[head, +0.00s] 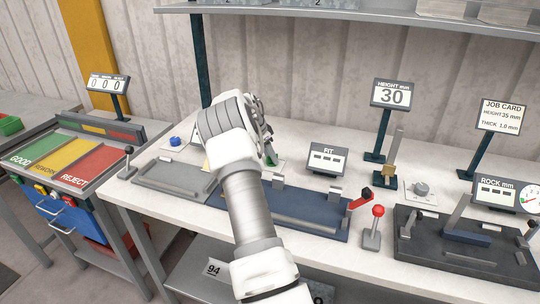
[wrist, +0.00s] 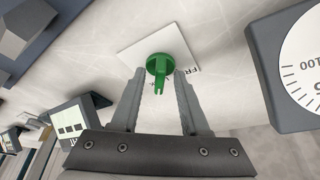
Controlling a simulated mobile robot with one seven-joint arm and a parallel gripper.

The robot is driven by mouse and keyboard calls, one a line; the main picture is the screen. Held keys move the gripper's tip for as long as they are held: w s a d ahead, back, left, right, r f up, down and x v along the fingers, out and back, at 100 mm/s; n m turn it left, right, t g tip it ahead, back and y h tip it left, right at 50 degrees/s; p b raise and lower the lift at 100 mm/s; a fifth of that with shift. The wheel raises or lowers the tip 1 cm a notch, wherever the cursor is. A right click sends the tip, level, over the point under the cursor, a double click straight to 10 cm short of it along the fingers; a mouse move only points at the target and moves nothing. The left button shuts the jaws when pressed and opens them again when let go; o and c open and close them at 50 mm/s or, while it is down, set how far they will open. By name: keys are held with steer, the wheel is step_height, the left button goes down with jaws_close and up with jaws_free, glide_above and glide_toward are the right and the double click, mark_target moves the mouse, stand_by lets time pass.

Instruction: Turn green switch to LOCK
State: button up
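The green switch (wrist: 160,68) is a round knob with a narrow handle bar, on a white plate (wrist: 140,45) on the table. The handle points toward my gripper in the wrist view. Dark letters beginning "FR" show on the plate, partly covered by the right finger; no LOCK mark is readable. My gripper (wrist: 158,80) is open, with one finger on each side of the handle and gaps visible between. I cannot tell how far the tips are above the plate. In the head view my gripper (head: 264,140) hides most of the switch; a bit of green (head: 272,159) shows below it.
The FIT display (head: 326,158) stands right of my gripper. A grey plate fixture (head: 175,180) is at left and a blue bed (head: 300,207) in front. A red-knobbed lever (head: 374,228) stands at the front right. In the wrist view a dial gauge (wrist: 295,75) is at right.

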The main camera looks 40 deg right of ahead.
steer(key=v, duration=1.7)
steer(key=shift+r+p, duration=0.2)
steer(key=shift+p, duration=0.2)
steer(key=shift+a, duration=0.1)
steer(key=s+a+r+n+t+y, duration=0.1)
steer(key=s+a+r+n, duration=0.25)
steer(key=a, duration=0.45)
steer(key=s+a+r+n+t+y, duration=0.1)
steer(key=s+a+r+n+t, duration=0.15)
steer(key=s+a+r, duration=0.4)
steer(key=s+a+r+n+t+y, duration=0.1)
steer(key=s+a+n, duration=0.25)
steer(key=a, duration=0.55)
steer(key=s+a+f+n+t, duration=0.1)
steer(key=s+a+f+n, duration=0.1)
steer(key=s+a+n, duration=0.3)
steer(key=s+a+f+n+y, duration=0.1)
steer(key=s+a+f+n, duration=0.2)
steer(key=s+a, duration=0.6)
steer(key=shift+s+n+t, duration=0.35)
steer(key=shift+s+n, duration=0.7)
steer(key=shift+s, duration=0.15)
